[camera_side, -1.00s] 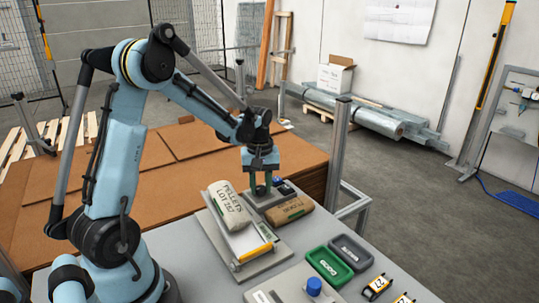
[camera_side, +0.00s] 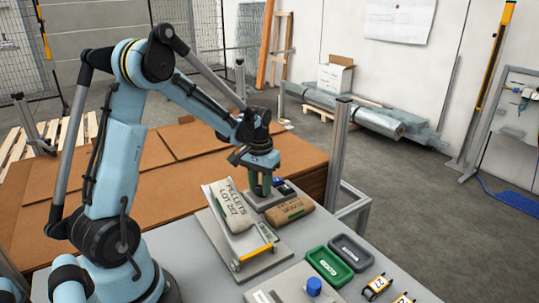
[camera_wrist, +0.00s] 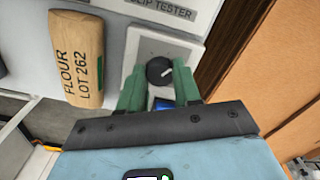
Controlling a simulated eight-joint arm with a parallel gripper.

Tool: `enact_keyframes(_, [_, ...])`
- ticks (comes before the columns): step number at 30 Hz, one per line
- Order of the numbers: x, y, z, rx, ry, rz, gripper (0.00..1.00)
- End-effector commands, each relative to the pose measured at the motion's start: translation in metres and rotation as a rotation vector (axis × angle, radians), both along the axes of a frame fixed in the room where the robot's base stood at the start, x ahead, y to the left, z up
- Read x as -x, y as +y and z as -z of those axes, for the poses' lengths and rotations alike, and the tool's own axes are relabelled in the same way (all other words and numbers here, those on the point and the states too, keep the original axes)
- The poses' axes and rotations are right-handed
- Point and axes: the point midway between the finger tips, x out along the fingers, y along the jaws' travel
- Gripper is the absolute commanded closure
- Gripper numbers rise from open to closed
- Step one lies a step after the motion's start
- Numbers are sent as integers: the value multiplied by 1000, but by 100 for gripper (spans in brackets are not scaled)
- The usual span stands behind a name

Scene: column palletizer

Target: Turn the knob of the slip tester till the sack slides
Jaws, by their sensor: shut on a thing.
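The pellets sack (camera_side: 231,203), printed "PELLETS LOT 257", lies on the tilted plate of the slip tester (camera_side: 277,262), near the plate's raised far end. White plate shows below the sack. My gripper (camera_side: 261,187) points down at the tester's control block, behind and right of the sack. In the wrist view the dark round knob (camera_wrist: 159,70) with a pale pointer line sits between the green fingers of my gripper (camera_wrist: 158,80), which is shut on it. A small blue display shows below the knob, partly hidden by the fingers.
A brown flour sack (camera_side: 289,210) lies close to my gripper; it also shows in the wrist view (camera_wrist: 76,65). A green tray (camera_side: 327,267), a grey tray (camera_side: 351,252) and a blue knob-like part (camera_side: 314,287) are nearer the front. Brown boards (camera_side: 180,145) are stacked behind.

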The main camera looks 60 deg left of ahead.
Motion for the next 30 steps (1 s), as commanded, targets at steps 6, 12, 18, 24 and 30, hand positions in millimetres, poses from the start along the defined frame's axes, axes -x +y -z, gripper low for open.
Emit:
enact_keyframes(6, [0, 0, 0, 0, 0, 17, 98])
enact_keyframes(12, [0, 0, 0, 0, -1, 17, 98])
enact_keyframes(18, [0, 0, 0, 0, -1, 16, 52])
enact_keyframes(24, [0, 0, 0, 0, 0, 16, 42])
enact_keyframes(30, [0, 0, -2, 0, 0, 16, 42])
